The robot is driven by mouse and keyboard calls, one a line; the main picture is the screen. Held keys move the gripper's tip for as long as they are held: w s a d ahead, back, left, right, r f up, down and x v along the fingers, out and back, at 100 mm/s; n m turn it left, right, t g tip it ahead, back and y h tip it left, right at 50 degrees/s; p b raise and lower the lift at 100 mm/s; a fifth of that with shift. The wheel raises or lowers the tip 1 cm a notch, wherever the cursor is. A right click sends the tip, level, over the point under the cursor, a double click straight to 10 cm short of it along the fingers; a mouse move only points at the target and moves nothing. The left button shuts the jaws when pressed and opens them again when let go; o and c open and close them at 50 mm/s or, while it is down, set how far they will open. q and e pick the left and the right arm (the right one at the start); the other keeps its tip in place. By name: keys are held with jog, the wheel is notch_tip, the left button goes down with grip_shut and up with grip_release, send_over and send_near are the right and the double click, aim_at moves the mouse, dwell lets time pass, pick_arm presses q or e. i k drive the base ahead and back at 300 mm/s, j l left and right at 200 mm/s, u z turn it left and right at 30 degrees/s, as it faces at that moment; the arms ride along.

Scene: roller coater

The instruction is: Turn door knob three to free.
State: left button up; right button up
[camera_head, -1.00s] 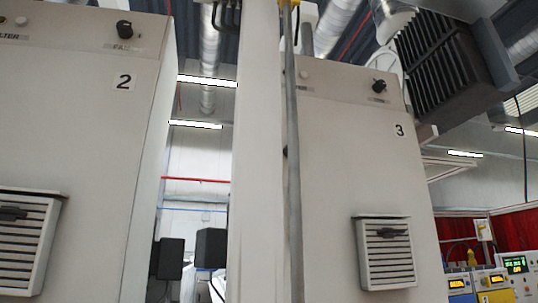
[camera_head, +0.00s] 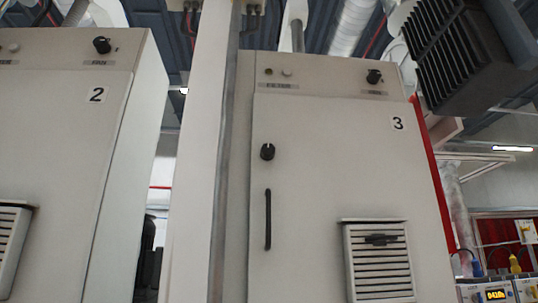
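The cabinet marked 3 (camera_head: 320,170) stands right of centre in the head view. Its door knob (camera_head: 267,152) is a black round knob with a light pointer mark, at the upper left of the door. A black vertical door handle (camera_head: 268,220) is below it. The door looks shut. Another black knob (camera_head: 374,77) is on the panel above the door, over a small label. Neither of my grippers is in view.
A white column with a grey pipe (camera_head: 222,180) stands just left of cabinet 3. Cabinet 2 (camera_head: 65,160) is further left, with its own knob (camera_head: 102,45). A louvred vent (camera_head: 379,262) is low on door 3. A black finned unit (camera_head: 460,60) hangs at the upper right.

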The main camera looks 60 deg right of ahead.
aim_at(267, 152)
jog(key=k+l+u, duration=0.55)
jog(key=k+l, duration=0.7)
